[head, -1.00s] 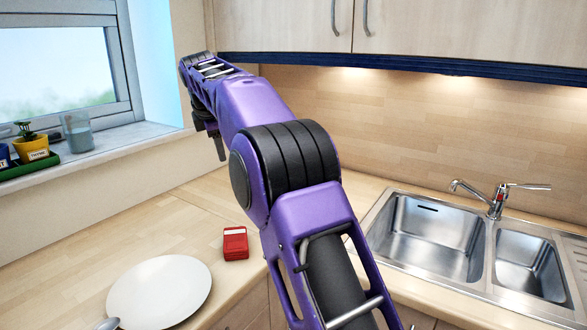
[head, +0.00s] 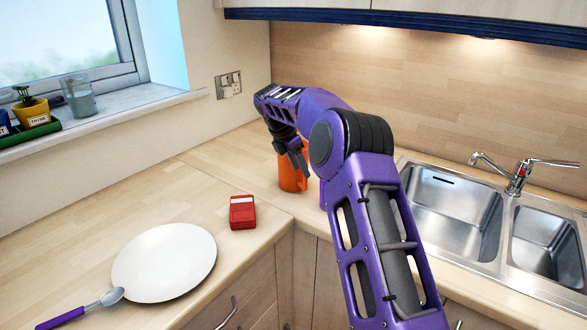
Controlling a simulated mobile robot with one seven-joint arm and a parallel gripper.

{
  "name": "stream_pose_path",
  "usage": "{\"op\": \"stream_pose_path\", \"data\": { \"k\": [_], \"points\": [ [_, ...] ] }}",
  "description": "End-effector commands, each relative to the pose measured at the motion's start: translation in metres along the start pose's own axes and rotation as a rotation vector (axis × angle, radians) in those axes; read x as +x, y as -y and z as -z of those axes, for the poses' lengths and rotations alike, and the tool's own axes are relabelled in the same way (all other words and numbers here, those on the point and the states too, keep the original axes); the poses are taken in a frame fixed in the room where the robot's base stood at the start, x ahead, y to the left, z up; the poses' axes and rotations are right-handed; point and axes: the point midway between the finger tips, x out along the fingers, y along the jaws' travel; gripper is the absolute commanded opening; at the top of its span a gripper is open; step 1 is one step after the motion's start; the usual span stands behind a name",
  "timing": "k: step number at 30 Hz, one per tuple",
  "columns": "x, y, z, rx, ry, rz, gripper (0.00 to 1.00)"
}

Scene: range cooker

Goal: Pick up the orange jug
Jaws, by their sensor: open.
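The orange jug (head: 291,177) stands upright on the worktop in the far corner, left of the sink. My arm hides its right side and part of its top. My gripper (head: 299,163) hangs from the end of the arm, in front of the upper part of the jug in the head view. The gripper is open and holds nothing. I cannot tell from this view how far the fingers are from the jug or whether they touch it.
A red box (head: 242,212) lies on the worktop left of the jug. A white plate (head: 164,262) and a purple-handled spoon (head: 80,309) are nearer, at left. The steel sink (head: 455,208) and its tap (head: 515,178) are at right. Worktop behind the red box is clear.

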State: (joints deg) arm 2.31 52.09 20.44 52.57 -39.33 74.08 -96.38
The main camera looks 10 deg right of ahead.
Motion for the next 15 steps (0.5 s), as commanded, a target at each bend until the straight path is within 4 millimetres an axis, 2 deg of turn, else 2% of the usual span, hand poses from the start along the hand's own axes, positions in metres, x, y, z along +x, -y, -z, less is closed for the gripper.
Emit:
{"op": "stream_pose_path", "data": {
  "k": [8,15],
  "points": [
    [0.017,-0.001,0.000,0.000,-0.001,-0.001,0.52],
    [0.051,-0.004,-0.004,0.000,-0.002,0.001,0.52]
  ]
}}
